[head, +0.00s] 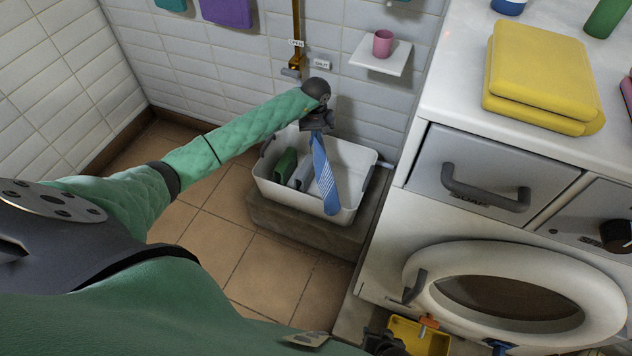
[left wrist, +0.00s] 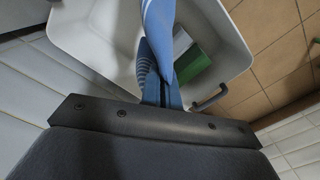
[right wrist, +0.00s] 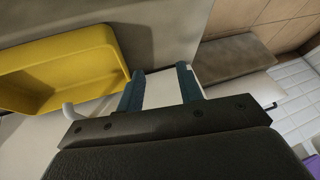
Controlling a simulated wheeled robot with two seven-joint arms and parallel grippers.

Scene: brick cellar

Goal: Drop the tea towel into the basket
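The blue striped tea towel (head: 324,176) hangs from my left gripper (head: 318,128) over the white basket (head: 349,210). Its lower part hangs within the outline of the basket in the head view. In the left wrist view the towel (left wrist: 158,25) is pinched between the blue fingers (left wrist: 160,92), with the basket (left wrist: 232,50) below. My right gripper (right wrist: 160,85) is open and empty in the right wrist view, its fingers apart. In the head view it is low at the bottom, near the washing machine, and mostly cut off.
The basket holds a green item (head: 285,165) and a grey item (head: 302,173), and stands on a stone step (head: 290,222). A washing machine (head: 505,245) is on the right. A yellow tray (head: 432,338) lies near my right gripper, also in its wrist view (right wrist: 60,70).

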